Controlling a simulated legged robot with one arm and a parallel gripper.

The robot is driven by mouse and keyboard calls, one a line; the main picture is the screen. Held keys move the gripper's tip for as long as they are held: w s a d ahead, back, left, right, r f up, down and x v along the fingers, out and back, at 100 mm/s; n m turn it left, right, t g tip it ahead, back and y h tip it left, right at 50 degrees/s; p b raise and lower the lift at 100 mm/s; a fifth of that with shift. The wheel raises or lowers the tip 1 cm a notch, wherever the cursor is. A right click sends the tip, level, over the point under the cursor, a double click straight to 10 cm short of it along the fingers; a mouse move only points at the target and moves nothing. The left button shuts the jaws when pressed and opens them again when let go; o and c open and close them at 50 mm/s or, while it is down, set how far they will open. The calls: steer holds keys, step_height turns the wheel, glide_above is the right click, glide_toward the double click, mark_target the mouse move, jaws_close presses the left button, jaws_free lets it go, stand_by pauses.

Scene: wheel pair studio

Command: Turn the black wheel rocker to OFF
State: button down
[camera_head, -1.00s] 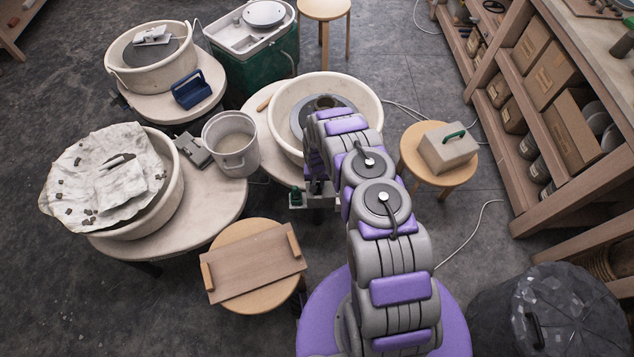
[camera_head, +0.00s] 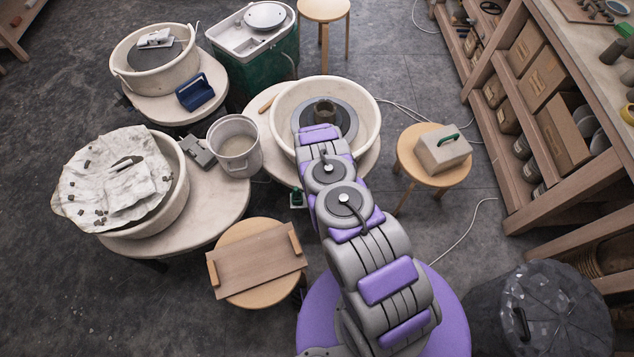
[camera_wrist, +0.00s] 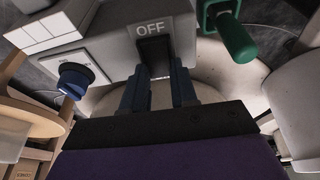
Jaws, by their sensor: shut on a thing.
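The black wheel rocker (camera_wrist: 155,56) sits in the face of a grey control box (camera_wrist: 112,48), beside the printed word OFF, in the wrist view. My gripper (camera_wrist: 160,84) has its two dark fingers on either side of the rocker's near end, shut on it. I cannot tell how far the rocker is tilted. A blue knob (camera_wrist: 75,80) is left of it and a green lever (camera_wrist: 235,40) is right of it. In the head view my arm hides the gripper and rocker; only a small green part (camera_head: 297,196) of the box area shows.
A bucket (camera_head: 236,150) stands left. A low stool carries a wooden board (camera_head: 255,262). A right stool (camera_head: 408,160) holds a box with a green handle (camera_head: 443,147).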

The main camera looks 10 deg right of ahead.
steer(key=c, duration=0.9)
jaws_free()
steer(key=shift+r, duration=0.1)
steer(key=p+v, duration=0.8)
steer(key=v, duration=0.9)
steer(key=shift+a+r, duration=0.1)
